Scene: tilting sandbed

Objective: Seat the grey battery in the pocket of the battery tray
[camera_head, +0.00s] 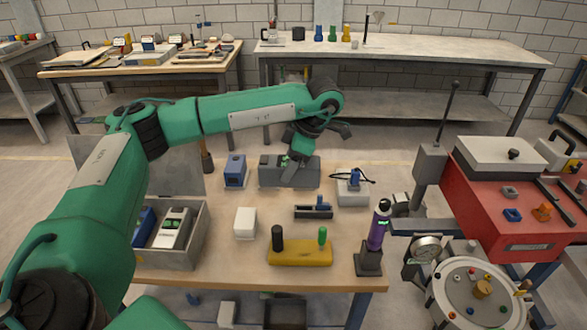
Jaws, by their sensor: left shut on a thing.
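My left gripper (291,161) reaches over the table from the left arm and points down at a dark grey block-shaped body (268,174) at the back middle of the table. The gripper is shut on a grey piece there, which I take to be the grey battery; the fingers and wrist hide much of it. The wide grey body under it looks like the battery tray. Its pocket is hidden, and I cannot tell whether the battery is inside it or just above. My right gripper is out of view.
Nearby stand a blue block (235,171), a white box with a cable (352,192), a black tray (313,213), a white block (245,222), a yellow base (300,254) and a purple cylinder (378,230). A grey bin (196,248) stands left; red equipment (520,215) stands right.

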